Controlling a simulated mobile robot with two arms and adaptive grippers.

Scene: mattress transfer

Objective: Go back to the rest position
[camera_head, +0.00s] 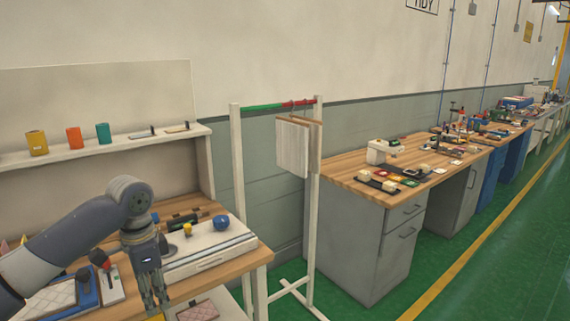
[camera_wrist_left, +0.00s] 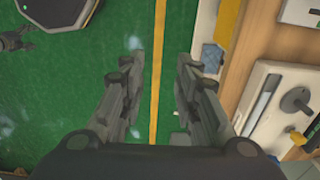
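My left gripper (camera_head: 158,304) points down at the front edge of the wooden workbench (camera_head: 250,262) in the head view. In the left wrist view its two fingers (camera_wrist_left: 159,62) are apart with nothing between them. Green floor and a yellow line show through the gap. A small quilted pad (camera_head: 52,299) lies on the bench to the left, partly behind my left arm. A pinkish quilted pad (camera_head: 198,312) shows low beside the gripper. A dark jointed part (camera_wrist_left: 15,40) at the left wrist view's edge may be my right gripper; its state is unclear.
A white box (camera_head: 208,250) with a blue ball (camera_head: 221,223) stands on the bench to the right of the gripper. A white rack (camera_head: 237,175) with hanging boards (camera_head: 293,147) stands beyond. A grey cabinet bench (camera_head: 385,245) is further right. The green floor at right is clear.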

